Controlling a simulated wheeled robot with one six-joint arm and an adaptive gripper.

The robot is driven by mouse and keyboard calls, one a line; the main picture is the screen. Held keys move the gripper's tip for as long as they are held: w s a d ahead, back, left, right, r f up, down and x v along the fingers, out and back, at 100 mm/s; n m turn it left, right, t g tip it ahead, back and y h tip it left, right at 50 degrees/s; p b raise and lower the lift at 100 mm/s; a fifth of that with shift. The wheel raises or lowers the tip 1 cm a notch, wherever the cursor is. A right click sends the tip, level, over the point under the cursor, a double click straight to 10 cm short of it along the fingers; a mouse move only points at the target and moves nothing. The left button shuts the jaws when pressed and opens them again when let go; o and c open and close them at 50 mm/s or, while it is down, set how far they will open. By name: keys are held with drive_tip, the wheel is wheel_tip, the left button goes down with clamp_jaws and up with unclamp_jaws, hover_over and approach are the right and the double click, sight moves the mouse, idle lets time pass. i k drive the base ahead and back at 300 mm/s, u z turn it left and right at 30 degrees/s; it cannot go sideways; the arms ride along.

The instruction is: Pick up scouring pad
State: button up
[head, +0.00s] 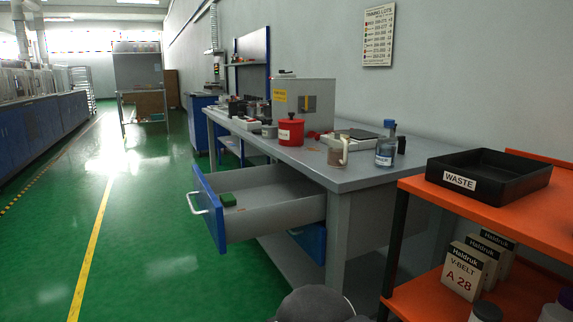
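A small green block (228,199), which looks like the scouring pad, lies in the pulled-out drawer (262,222) of the grey workbench. It sits near the drawer's blue front, on the left side. A small brownish flat piece lies beside it, too small to make out. The drawer stands open toward the left, with its metal handle on the outer face. A dark grey rounded part of my arm shows at the bottom edge of the picture. My gripper's fingers are not in view.
The workbench (345,180) holds a red canister (291,131), a beige mug (337,151), a blue-capped bottle (386,146) and other items. An orange shelf unit (545,215) with a black WASTE tray (440,173) stands at right. Green floor (140,270) left of the drawer is clear.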

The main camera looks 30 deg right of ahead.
sight(228, 199)
drive_tip(key=u, duration=2.05)
drive_tip(key=i, duration=1.15)
drive_tip(key=z, duration=3.7)
